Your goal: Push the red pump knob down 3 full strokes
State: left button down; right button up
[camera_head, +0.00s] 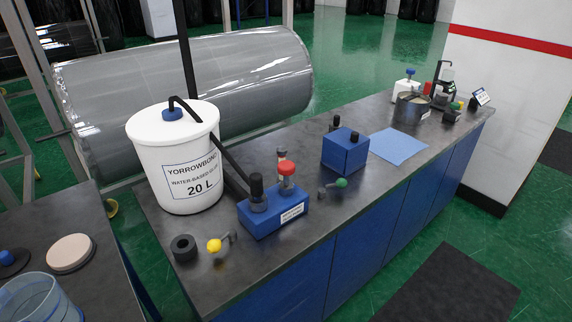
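The red knob (286,167) sits on top of a short grey metal stem on a blue pump block (273,210). The block has a white label on its front and stands on the dark counter. A grey rod with a ball top stands just behind the red knob. The red knob is upright with part of its stem showing below it. Neither of my grippers is in view.
A white 20 L bucket (178,170) with a black hose stands left of the block. A yellow-knobbed valve (214,245), black ring (184,247) and green-knobbed valve (341,183) lie nearby. A blue box (345,151) and blue sheet (398,145) are to the right.

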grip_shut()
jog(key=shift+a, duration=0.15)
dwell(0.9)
